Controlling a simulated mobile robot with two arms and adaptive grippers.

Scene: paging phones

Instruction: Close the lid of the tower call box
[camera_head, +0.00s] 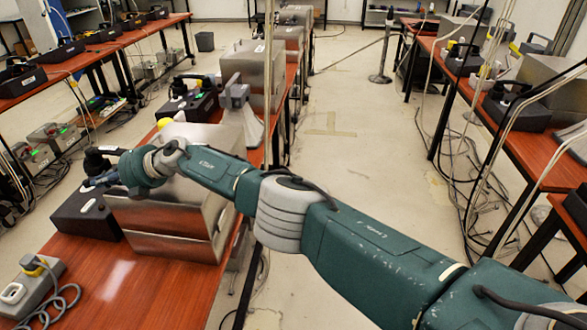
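My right arm reaches in from the lower right across a shiny metal box (165,245) on the near end of the left red-brown table. I take this box for the tower call box, but no label is readable. The arm covers part of its upper side, so how far its lid stands open cannot be told. My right gripper (96,181) is at the box's left side, above a black device (88,212). Its fingers are small and dark against that device, and I cannot tell whether they touch anything. My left gripper is not in view.
The red-brown table (115,285) has a grey corded phone (30,286) at its near left. A grey horn-shaped device (240,108) and another metal box (252,70) stand behind. The floor aisle (345,150) is clear in the middle; tables with cables line the right.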

